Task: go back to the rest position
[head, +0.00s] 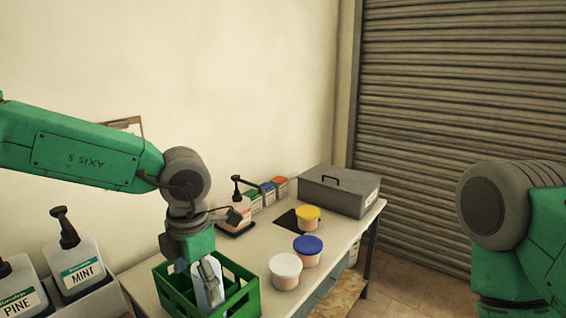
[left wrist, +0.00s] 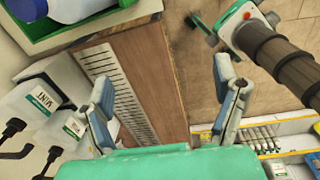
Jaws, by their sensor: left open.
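My left gripper (head: 209,286) shows low in the head view, in line with the green crate (head: 246,301) and hiding part of it. In the left wrist view the two fingers of my left gripper (left wrist: 164,80) stand wide apart with nothing between them. The crate's green rim (left wrist: 95,30) is at the top left there, beyond the fingers, with white and blue things inside. My right arm (head: 520,240) is at the right edge of the head view; its gripper is out of frame.
Tubs with white (head: 286,265), blue (head: 308,244) and yellow (head: 307,212) lids stand on the table right of the crate. A grey box (head: 338,190) is at the back. MINT (head: 75,268) and PINE (head: 18,290) pump bottles stand at the left, close under my left arm.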

